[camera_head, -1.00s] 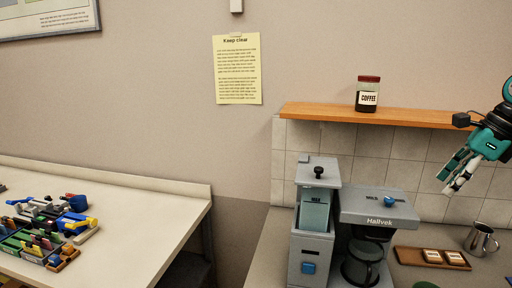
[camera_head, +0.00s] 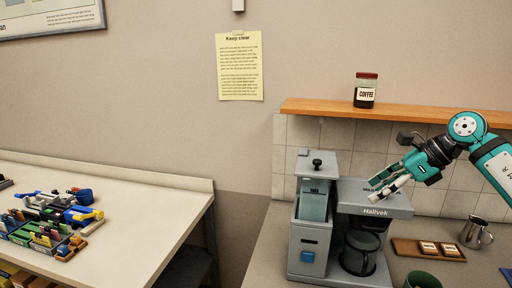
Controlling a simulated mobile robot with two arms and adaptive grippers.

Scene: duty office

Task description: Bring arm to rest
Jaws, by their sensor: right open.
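My right arm comes in from the right edge, teal and black. Its gripper (camera_head: 385,187) is open and empty. In the picture it overlaps the upper right part of the grey coffee machine (camera_head: 375,209); I cannot tell whether it touches it. My left arm and gripper are not in view.
A coffee jar (camera_head: 366,90) stands on the wooden shelf (camera_head: 430,113) above the arm. A grey grinder (camera_head: 311,240) stands left of the machine. A wooden tray (camera_head: 404,247), a metal jug (camera_head: 475,233) and a green cup (camera_head: 423,281) are at right. A cluttered table (camera_head: 150,216) is at left.

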